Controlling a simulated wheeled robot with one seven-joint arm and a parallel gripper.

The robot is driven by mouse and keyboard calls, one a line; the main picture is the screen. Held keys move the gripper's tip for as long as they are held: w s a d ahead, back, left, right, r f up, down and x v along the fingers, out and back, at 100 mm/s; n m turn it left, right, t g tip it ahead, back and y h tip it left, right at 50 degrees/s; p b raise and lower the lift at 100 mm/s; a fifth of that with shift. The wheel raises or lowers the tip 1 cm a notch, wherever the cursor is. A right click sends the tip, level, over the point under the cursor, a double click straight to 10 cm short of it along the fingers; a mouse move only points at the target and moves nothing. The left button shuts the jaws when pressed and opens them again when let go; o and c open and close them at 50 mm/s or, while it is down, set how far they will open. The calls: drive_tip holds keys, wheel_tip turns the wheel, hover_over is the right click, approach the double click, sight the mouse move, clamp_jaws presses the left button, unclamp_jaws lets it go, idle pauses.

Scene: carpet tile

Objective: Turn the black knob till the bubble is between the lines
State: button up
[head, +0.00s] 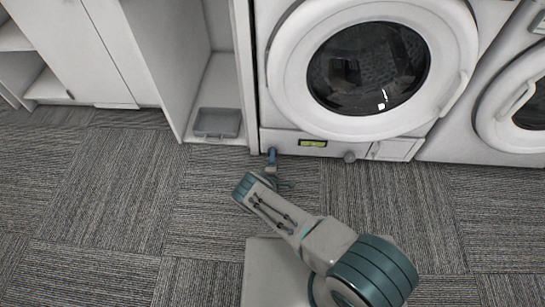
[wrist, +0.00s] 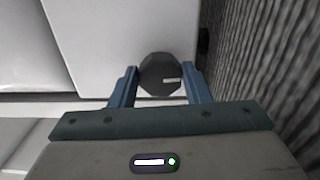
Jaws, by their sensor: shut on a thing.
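The black knob (wrist: 159,77), dark and many-sided with a short white mark, sits between the two blue fingers of my gripper (wrist: 161,84) in the wrist view. The gripper is shut on it. In the head view, my gripper (head: 272,158) is low at the left front corner of the white washing machine (head: 284,80), and it hides the knob there. The level (head: 312,143), a small yellow-green window in a dark frame, is on the machine's bottom panel, right of the gripper. Its bubble and lines are too small to make out.
A second round grey knob (head: 349,157) is under the panel, further right. A grey tray (head: 217,122) lies in the open cabinet bay at left. Another white machine (head: 480,146) stands at right. The carpet (head: 110,190) in front is clear.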

drive_tip(key=shift+m, duration=0.4)
drive_tip(key=o, duration=1)
drive_tip(key=shift+c, duration=0.2)
drive_tip(key=shift+r, duration=0.1)
drive_tip(key=shift+r+p, duration=0.3)
drive_tip(key=shift+p, duration=0.05)
drive_tip(key=shift+o, duration=0.7)
wheel_tip(320, 180, up, 4)
drive_tip(key=p, duration=0.3)
drive_tip(key=s+d+r+p, duration=0.1)
drive_tip(key=d+r, duration=0.1)
drive_tip(key=d, duration=0.1)
drive_tip(key=s+d+r+p, duration=0.1)
drive_tip(key=d+r+p, duration=0.1)
drive_tip(key=d, duration=0.2)
drive_tip(key=s+d+r+p, duration=0.1)
drive_tip(key=d+r+p, duration=0.1)
drive_tip(key=d, duration=0.1)
drive_tip(key=shift+d, duration=0.2)
drive_tip(key=shift+c, duration=0.7)
drive_tip(key=shift+s+d+r, duration=0.1)
drive_tip(key=shift+d, duration=0.4)
